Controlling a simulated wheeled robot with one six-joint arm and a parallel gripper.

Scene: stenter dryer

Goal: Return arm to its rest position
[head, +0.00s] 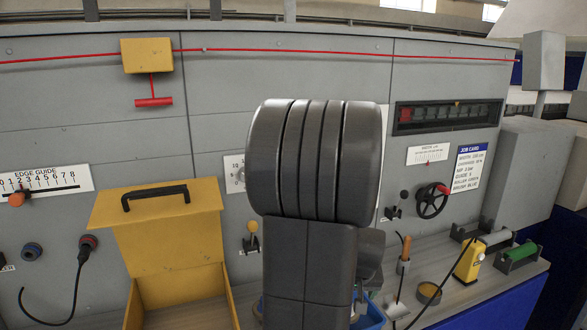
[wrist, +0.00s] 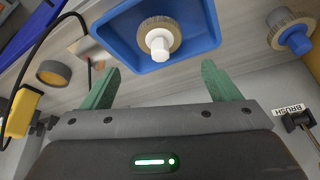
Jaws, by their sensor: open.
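In the wrist view my gripper (wrist: 162,88) shows as two green fingers spread wide apart with nothing between them. Beyond the fingertips is a blue tray (wrist: 122,58) holding a round brush with a white hub (wrist: 160,36). The fingers are near the tray's edge; I cannot tell whether they touch it. A small part of the blue tray (head: 374,312) shows low beside the arm.
A yellow box (head: 180,290) with its lid raised stands left of my arm. A handwheel (head: 432,200), a yellow handheld device (head: 469,260) and a green roller (head: 518,251) are at the right. A second brush with a blue hub (wrist: 298,42) lies right of the tray. A red cord crosses the panel.

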